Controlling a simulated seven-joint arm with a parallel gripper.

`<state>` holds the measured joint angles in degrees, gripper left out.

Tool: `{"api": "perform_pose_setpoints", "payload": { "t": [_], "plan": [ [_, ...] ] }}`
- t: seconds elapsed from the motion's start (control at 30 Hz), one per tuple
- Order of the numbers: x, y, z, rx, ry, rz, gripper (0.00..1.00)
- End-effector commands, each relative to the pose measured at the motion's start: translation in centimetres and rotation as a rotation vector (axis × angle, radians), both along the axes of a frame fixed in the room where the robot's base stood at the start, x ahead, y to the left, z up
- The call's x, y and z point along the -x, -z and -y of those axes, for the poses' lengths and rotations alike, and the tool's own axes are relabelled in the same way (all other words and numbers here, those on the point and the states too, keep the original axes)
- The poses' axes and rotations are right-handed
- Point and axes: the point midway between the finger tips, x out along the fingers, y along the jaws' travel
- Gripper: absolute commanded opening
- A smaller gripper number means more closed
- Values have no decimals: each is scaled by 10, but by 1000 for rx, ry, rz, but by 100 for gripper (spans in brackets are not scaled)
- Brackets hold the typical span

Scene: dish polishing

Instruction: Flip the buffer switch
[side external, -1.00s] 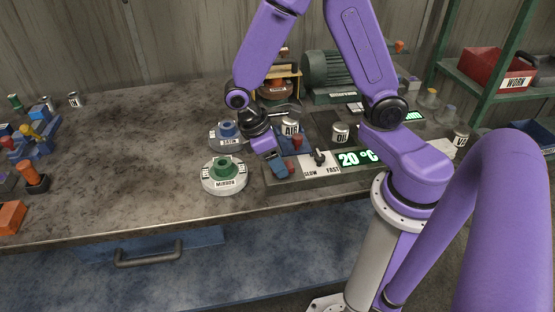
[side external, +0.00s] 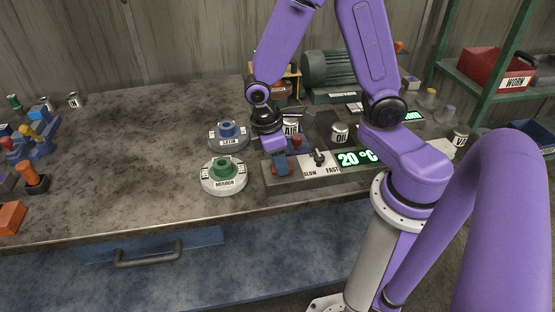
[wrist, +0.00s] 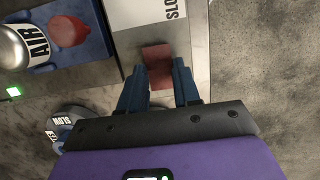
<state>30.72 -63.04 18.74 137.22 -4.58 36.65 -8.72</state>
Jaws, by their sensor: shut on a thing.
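The buffer's switch is a red block (wrist: 157,56) on the grey control panel (side external: 325,178), seen in the wrist view beside the white SLOW label plate (wrist: 150,12). My gripper (wrist: 158,74) has its blue fingers on either side of the red block, closed on it. In the side view my gripper (side external: 280,170) points down at the panel's left end, and its fingers mostly hide the switch. A black dial knob (side external: 318,158) sits between SLOW and FAST, right of the gripper. The panel's display (side external: 358,158) reads 20 °C in green.
The green MIRROR wheel (side external: 224,174) and blue SATIN wheel (side external: 228,132) lie left of the panel. AIR (side external: 291,126) and OIL (side external: 340,132) cans stand behind it. A green motor (side external: 328,70) is further back. The left-middle bench is clear.

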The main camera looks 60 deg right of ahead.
Motion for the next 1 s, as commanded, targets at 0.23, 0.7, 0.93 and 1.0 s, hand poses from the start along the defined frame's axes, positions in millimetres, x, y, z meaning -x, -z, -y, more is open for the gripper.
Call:
{"api": "perform_pose_setpoints", "payload": {
  "t": [0.23, 0.7, 0.93, 1.0],
  "plan": [
    [4, -1, 4, -111, 3, 110, 1],
    [4, -1, 4, -139, 1, 141, 35],
    [4, -1, 4, -138, 1, 140, 57],
    [4, -1, 4, -138, 1, 139, 57]
  ]
}}
